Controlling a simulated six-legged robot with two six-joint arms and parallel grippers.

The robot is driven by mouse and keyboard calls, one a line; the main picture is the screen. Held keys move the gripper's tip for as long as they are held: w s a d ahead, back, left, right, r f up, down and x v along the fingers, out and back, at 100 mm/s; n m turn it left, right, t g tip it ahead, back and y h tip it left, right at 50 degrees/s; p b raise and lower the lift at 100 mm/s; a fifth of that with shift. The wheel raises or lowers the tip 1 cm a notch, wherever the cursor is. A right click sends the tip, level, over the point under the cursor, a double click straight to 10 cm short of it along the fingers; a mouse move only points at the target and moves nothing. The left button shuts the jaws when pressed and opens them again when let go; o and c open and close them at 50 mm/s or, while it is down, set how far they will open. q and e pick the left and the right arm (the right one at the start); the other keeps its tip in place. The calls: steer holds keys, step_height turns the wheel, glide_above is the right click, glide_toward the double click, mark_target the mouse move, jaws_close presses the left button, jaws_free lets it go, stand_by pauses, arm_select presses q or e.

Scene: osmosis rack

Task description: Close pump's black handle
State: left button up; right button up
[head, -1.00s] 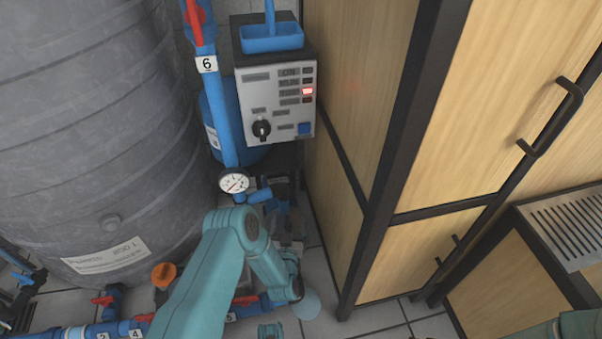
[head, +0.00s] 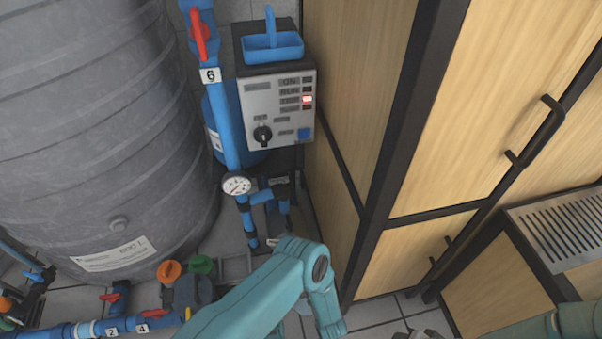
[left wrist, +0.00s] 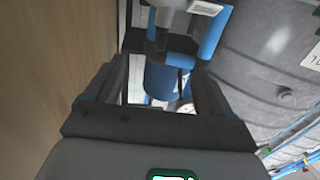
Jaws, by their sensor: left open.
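The pump's grey control box (head: 277,105) stands beside the wooden cabinet in the head view, with a lit red light. Its black handle (head: 262,134), a round knob, sits on the lower left of the panel. A blue vessel (head: 213,125) is behind the box's left side. A blue body (left wrist: 165,82) also shows between my fingers in the left wrist view. My left gripper (left wrist: 157,74) is open and empty there. In the head view my left arm is low, apart from the knob, with its gripper out of sight. My right gripper is not visible.
A large grey tank (head: 95,130) fills the left. A blue pipe (head: 224,125) with a red valve handle (head: 199,35) and a gauge (head: 236,184) runs left of the box. The wooden cabinet (head: 345,130) closes off the right. Lower pipes carry valves.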

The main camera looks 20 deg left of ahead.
arm_select(q)
steer(key=w+r+h+p, duration=0.1)
steer(key=r+h+p, duration=0.1)
steer(key=r+p, duration=0.7)
steer(key=w+a+r+g+h+p, duration=0.1)
steer(key=r+h+p, duration=0.1)
steer(key=r+p, duration=0.7)
steer(key=w+a+r+h+p, duration=0.1)
steer(key=w+r+p, duration=0.1)
steer(key=r+p, duration=0.7)
steer(key=shift+a+r+m+g+h+p, duration=0.3)
steer(key=shift+r+g+h+p, duration=0.1)
steer(key=shift+r, duration=1.25)
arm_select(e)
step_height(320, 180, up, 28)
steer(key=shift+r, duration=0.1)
